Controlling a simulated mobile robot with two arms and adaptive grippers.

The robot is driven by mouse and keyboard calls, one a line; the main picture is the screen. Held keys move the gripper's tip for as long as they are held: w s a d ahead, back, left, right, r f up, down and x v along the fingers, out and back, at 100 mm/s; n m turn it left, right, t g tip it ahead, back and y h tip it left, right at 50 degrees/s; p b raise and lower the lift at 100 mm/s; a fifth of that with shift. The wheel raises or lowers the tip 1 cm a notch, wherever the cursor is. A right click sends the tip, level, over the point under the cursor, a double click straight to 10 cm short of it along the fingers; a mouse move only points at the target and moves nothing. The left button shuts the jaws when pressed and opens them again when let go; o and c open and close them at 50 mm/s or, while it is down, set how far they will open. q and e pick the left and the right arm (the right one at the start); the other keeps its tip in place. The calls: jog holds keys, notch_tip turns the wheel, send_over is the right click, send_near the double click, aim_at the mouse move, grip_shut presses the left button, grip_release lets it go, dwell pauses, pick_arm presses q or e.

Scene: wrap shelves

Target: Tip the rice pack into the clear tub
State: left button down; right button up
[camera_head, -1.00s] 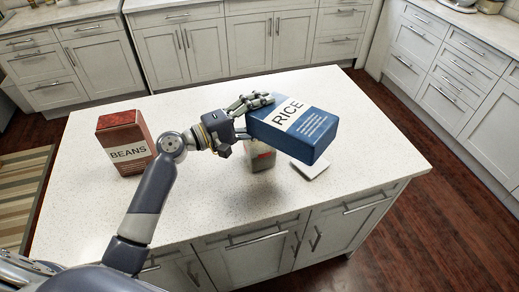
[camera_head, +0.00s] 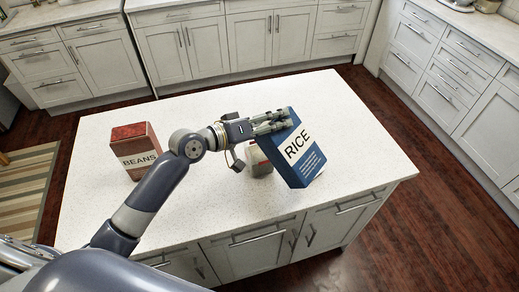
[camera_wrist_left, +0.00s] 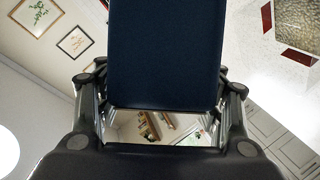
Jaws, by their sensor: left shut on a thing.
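The rice pack (camera_head: 305,152) is a blue box with a white RICE label. My left gripper (camera_head: 278,121) is shut on its upper left side and holds it, tilted, over the right part of the island. In the left wrist view the dark blue pack (camera_wrist_left: 165,55) fills the space between the fingers. A small pale container (camera_head: 258,160) stands on the counter just left of the pack, partly hidden by the gripper and pack. I cannot tell whether it is the clear tub. My right gripper is out of view.
A red-brown beans box (camera_head: 135,150) stands at the left of the white island counter (camera_head: 215,205). The counter's front and right parts are bare. Cabinets (camera_head: 200,50) line the back and right, across a dark wood floor.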

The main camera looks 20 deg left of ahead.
pick_arm(q)
jog(key=shift+s+d+r+m+y+p, duration=0.2)
jog(key=shift+d+r+m+p, duration=0.3)
jog(key=shift+p, duration=0.5)
jog(key=shift+s+d+r+m+y+p, duration=0.25)
jog(key=shift+d+p, duration=0.4)
jog(key=shift+p, duration=0.3)
jog(key=s+d+m+y, duration=0.1)
jog(key=d, duration=0.1)
jog(key=s+d+r+m+y, duration=0.1)
jog(key=d+m, duration=0.1)
jog(key=d, duration=0.1)
jog(key=s+d+r+m+t+y, duration=0.1)
jog(key=d+m, duration=0.1)
jog(key=shift+d+r+y+b, duration=0.2)
jog(key=shift+d+y+b, duration=0.15)
jog(key=shift+d, duration=0.05)
jog(key=shift+a, duration=0.1)
